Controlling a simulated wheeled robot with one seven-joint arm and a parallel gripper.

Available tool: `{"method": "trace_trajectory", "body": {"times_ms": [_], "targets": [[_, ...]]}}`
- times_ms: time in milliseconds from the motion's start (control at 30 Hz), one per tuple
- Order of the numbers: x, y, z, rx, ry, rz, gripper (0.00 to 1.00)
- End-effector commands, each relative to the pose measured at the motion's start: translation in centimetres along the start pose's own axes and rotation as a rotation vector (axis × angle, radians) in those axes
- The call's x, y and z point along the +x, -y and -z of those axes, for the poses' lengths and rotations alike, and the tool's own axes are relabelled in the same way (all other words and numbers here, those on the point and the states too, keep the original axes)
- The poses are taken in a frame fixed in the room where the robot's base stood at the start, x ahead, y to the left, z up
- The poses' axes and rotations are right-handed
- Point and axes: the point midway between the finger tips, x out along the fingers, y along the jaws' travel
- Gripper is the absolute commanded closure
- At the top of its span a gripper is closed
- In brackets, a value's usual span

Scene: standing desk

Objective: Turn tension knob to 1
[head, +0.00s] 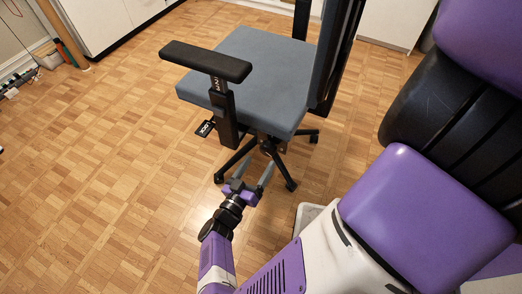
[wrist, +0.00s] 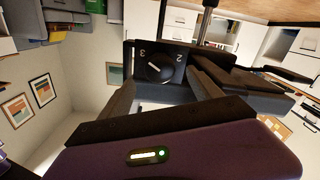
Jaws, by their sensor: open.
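The office chair (head: 262,75) has a blue-grey seat and stands on a dark wheeled base. In the wrist view, a round black tension knob (wrist: 158,68) sits on a dark housing under the chair. The digits 3 and 2 show to the left and right of it; a 1 is not visible. A small light mark shows on the knob, but its exact setting is hard to tell. My gripper (head: 258,172) is low, by the underside of the seat. In the wrist view my gripper (wrist: 163,72) is open, its fingers apart on either side of the knob.
The chair's armrest (head: 207,62) and a black tag (head: 205,128) are on its left side. Chair legs (head: 235,162) spread close to my gripper. Parquet floor (head: 110,170) is clear to the left. White cabinets (head: 100,20) stand at the back.

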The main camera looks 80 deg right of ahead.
Motion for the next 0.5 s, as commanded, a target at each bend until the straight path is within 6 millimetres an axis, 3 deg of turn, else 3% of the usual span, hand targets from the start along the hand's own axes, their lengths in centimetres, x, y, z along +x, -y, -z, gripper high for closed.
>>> {"method": "trace_trajectory", "body": {"times_ms": [300, 500], "targets": [[4.8, -0.1, -0.1, 0.001, -0.002, -0.001, 0.27], [6.7, 0.0, 0.0, 0.002, -0.001, 0.002, 0.27]]}}
